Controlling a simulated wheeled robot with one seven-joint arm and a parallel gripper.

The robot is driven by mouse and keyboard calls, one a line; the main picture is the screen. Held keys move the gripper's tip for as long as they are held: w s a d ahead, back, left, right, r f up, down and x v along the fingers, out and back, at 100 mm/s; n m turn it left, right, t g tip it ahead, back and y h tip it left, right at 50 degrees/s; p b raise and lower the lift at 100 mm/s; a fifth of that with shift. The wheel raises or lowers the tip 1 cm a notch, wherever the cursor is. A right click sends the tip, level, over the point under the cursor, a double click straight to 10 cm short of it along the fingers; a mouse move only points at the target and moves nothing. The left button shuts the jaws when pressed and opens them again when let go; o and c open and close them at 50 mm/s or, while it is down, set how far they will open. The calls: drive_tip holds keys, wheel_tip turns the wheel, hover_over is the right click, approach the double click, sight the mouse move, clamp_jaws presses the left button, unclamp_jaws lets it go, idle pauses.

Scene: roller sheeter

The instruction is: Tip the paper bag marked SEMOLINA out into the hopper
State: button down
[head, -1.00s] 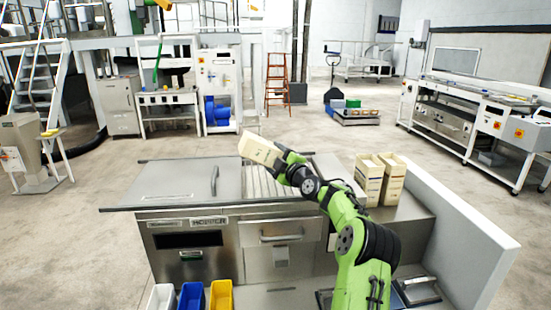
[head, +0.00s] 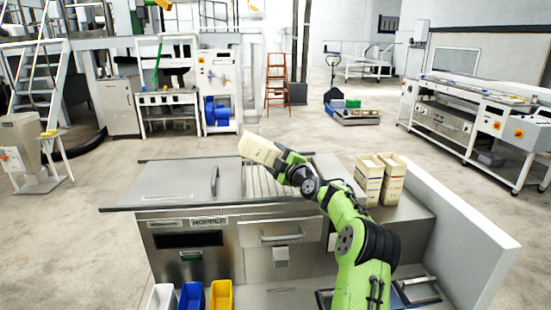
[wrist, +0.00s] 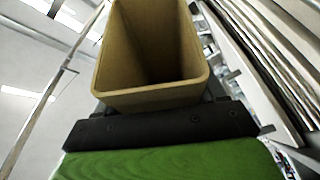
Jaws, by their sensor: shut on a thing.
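My gripper (head: 283,160) is shut on a pale paper bag (head: 259,148), held tilted on its side above the grated part of the counter. The bag's marking is too small to read. In the wrist view the bag (wrist: 150,95) shows its open mouth, and the inside that I can see looks empty. The hopper (head: 256,180) is the slatted grate in the steel counter, with a HOPPER label on the front at left. The bag is above the grate, apart from it. No falling contents can be made out.
Two open paper bags (head: 368,180) (head: 392,180) stand on the counter at right, beside a low white wall (head: 455,225). A closed steel lid (head: 175,183) with a handle lies left of the grate. White, blue and yellow bins (head: 192,296) stand at the front.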

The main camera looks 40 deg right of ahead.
idle(0.5)
drive_tip(key=shift+r, duration=0.65)
drive_tip(key=shift+f, duration=0.1)
drive_tip(key=shift+f+b, duration=0.7)
drive_tip(key=shift+b, duration=0.3)
drive_tip(key=shift+r, duration=0.15)
